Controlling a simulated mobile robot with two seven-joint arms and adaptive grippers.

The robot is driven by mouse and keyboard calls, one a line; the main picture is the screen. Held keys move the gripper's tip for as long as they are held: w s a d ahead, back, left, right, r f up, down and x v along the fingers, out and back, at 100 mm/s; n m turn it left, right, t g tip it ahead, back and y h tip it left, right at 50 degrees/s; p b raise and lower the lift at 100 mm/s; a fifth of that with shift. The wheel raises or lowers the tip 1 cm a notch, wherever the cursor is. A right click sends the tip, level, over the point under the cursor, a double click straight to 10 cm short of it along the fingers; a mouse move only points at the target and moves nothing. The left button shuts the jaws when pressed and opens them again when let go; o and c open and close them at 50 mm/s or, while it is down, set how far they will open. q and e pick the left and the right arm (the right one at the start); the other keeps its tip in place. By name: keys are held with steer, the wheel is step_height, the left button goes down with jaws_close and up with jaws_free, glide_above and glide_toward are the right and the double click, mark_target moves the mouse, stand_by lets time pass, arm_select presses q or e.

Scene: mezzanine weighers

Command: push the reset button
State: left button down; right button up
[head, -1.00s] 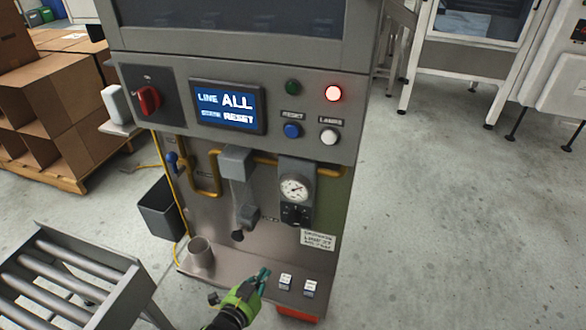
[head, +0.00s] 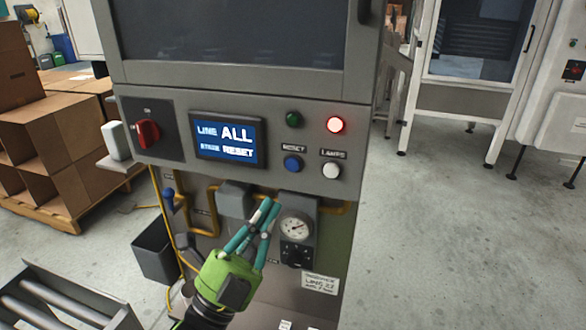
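The blue reset button (head: 293,163) sits on the grey control panel (head: 270,184), under a label that reads RESET. My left gripper (head: 271,204), green with teal fingers, is raised in front of the machine, below and left of the button in the picture. Its fingers point up toward the panel and do not touch the button. The fingertips are close together with a small gap that is hard to judge, and nothing shows between them. My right gripper is not in view.
A white lamps button (head: 331,171), a lit red lamp (head: 335,125) and a dark green lamp or button (head: 293,119) surround the reset button. A screen (head: 227,139) reads LINE ALL and RESET. A red rotary switch (head: 147,133) is at left. A gauge (head: 295,228) sits below.

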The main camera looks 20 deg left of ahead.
mark_target(292, 165)
arm_select(q)
steer(key=shift+s+r, duration=0.1)
steer(key=shift+r, duration=0.05)
steer(key=w+b, duration=0.1)
steer(key=w, duration=0.7)
steer(key=shift+w+d, duration=0.15)
steer(key=shift+w, duration=0.25)
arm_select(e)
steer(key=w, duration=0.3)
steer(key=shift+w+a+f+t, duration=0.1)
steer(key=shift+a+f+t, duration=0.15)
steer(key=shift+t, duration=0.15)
